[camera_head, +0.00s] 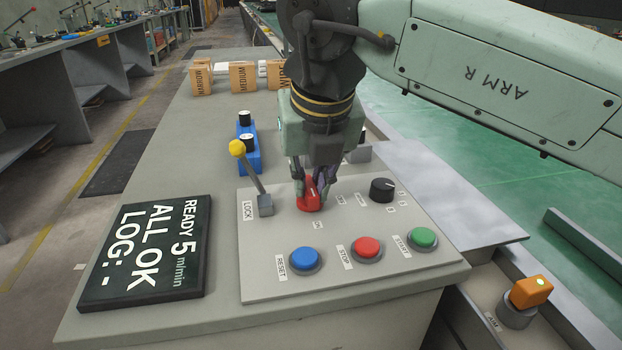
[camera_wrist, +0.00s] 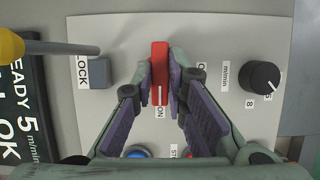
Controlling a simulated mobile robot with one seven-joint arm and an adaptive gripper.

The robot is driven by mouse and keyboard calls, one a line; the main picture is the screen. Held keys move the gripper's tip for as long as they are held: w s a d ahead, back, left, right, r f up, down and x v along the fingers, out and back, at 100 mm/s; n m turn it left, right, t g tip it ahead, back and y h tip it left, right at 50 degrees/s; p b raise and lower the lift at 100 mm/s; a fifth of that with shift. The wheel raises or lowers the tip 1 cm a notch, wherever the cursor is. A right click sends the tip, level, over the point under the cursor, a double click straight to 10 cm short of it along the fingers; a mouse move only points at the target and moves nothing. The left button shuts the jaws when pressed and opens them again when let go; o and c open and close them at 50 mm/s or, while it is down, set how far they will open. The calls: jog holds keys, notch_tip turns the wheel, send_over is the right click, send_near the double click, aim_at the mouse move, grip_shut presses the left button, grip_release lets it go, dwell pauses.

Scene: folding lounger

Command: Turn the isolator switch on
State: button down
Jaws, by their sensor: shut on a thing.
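The isolator switch (camera_head: 308,200) is a red rotary handle on the grey control panel (camera_head: 268,281). In the wrist view the red handle (camera_wrist: 160,60) stands upright in the picture. The white line on its lower end lies right above the ON label (camera_wrist: 159,111). A second label, mostly hidden by a finger, sits to its right. My gripper (camera_head: 314,186) comes down from above and is shut on the red handle. Its two fingers (camera_wrist: 160,80) lie on the handle's left and right sides. The fingers hide part of the switch in the head view.
A yellow-tipped LOCK lever (camera_head: 238,148) stands left of the switch, and a black dial (camera_head: 382,189) is on its right. Blue (camera_head: 304,260), red (camera_head: 366,247) and green (camera_head: 423,238) buttons line the front. A display (camera_head: 180,285) reading READY and ALL OK lies left.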

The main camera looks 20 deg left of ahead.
dwell(0.3)
jog(key=c, duration=1.6)
grip_release()
jog(key=v, duration=1.2)
jog(key=shift+a, duration=0.1)
